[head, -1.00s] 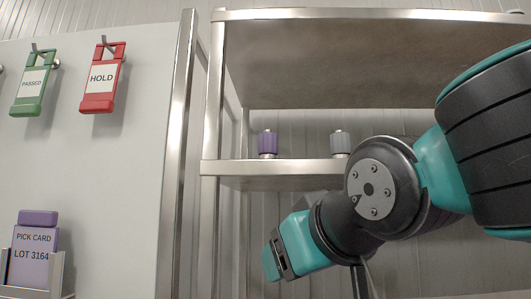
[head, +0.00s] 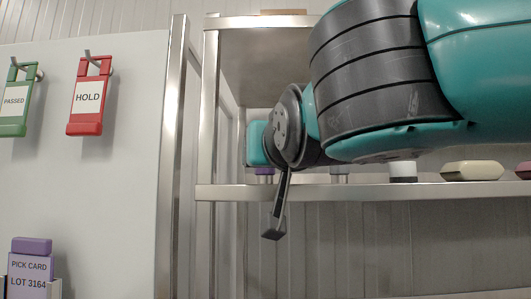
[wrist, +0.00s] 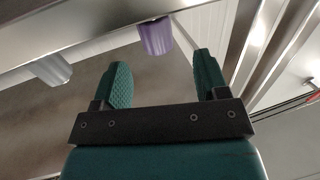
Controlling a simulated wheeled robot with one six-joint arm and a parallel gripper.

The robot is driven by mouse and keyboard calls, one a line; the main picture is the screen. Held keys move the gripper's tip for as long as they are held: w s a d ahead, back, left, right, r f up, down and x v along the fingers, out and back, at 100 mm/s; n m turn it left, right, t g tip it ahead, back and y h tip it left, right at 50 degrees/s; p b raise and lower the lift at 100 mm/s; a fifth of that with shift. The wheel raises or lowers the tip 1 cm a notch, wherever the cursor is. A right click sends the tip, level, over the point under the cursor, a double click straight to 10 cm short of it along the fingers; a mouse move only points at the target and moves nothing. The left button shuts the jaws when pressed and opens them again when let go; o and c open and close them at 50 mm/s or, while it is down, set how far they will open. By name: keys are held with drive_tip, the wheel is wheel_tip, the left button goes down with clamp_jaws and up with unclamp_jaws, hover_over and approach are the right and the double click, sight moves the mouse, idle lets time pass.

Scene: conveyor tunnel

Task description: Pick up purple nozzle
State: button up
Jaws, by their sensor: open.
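The purple nozzle (wrist: 156,37) shows in the wrist view at the shelf edge, just beyond and between my fingertips. In the head view only its lower part (head: 264,178) shows on the shelf, under my teal wrist; the rest is hidden by my arm. My gripper (wrist: 161,64) is open and empty, one finger on each side of the line to the purple nozzle, with a gap still between fingertips and nozzle.
The shelf (head: 240,193) also bears a grey nozzle (wrist: 52,68), left of my fingers in the wrist view, a black-and-white item (head: 402,170) and a cream item (head: 472,171). A metal post (head: 207,110) stands left. HOLD (head: 88,98) and PASSED tags hang on the white panel.

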sight(264, 176)
drive_tip(key=shift+w+a, duration=0.1)
drive_tip(key=shift+w, duration=0.55)
drive_tip(key=p+x, duration=0.4)
drive_tip(key=shift+w+r, duration=0.1)
drive_tip(key=shift+r, duration=0.2)
drive_tip(key=shift+w+f, duration=0.15)
drive_tip(key=shift+w, duration=0.3)
drive_tip(key=c, duration=1)
